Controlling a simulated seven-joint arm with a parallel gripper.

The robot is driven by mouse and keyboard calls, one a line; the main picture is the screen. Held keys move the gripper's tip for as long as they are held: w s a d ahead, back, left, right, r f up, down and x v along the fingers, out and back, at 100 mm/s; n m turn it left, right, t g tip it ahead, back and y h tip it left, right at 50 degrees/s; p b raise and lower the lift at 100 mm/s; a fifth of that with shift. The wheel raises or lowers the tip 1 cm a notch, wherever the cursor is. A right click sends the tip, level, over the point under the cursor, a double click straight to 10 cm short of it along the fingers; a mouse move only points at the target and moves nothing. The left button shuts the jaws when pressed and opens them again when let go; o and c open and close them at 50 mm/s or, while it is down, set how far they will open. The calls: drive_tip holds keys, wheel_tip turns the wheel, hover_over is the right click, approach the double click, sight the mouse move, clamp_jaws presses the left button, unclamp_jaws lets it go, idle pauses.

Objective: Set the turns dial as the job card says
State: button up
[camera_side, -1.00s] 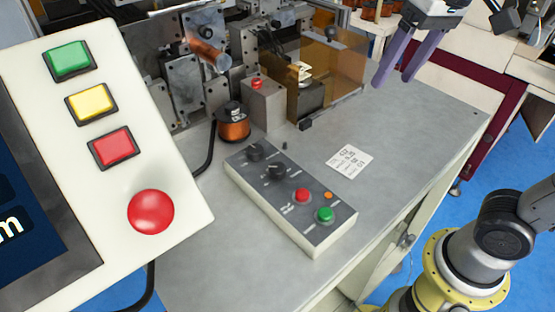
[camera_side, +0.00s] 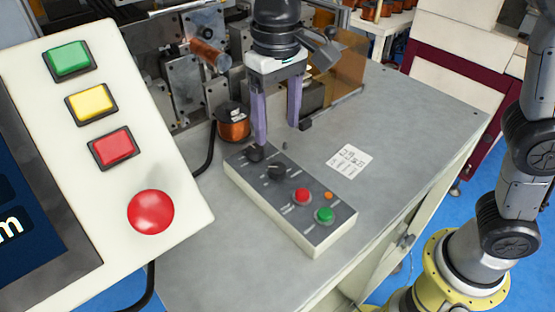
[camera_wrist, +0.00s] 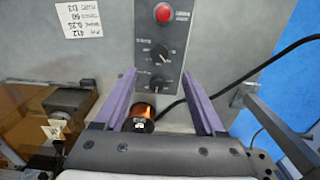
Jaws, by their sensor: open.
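The control box (camera_side: 305,229) has two black dials at its far end: an end dial (camera_side: 255,153) and an inner dial (camera_side: 276,171). The wrist view shows the end dial (camera_wrist: 157,83) and inner dial (camera_wrist: 162,49); their labels are too small to tell which is for turns. The white job card (camera_side: 350,158) lies right of the box; in the wrist view the card (camera_wrist: 79,17) shows small print, including 412 and D3. My gripper (camera_side: 277,133) is open and empty, pointing down above the dial end. In the wrist view its fingers (camera_wrist: 158,74) stand either side of the dials, apart from them.
A copper wire spool (camera_side: 233,124) stands close behind the box's far end. The winder with its amber guard (camera_side: 340,75) is behind. The box also has a red button (camera_side: 302,196) and a green button (camera_side: 324,214). A large button panel (camera_side: 120,180) fills the left foreground.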

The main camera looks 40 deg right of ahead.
sight(277, 167)
wheel_tip(277, 167, down, 10)
drive_tip(key=shift+r, duration=0.25)
clamp_jaws()
idle(0.4)
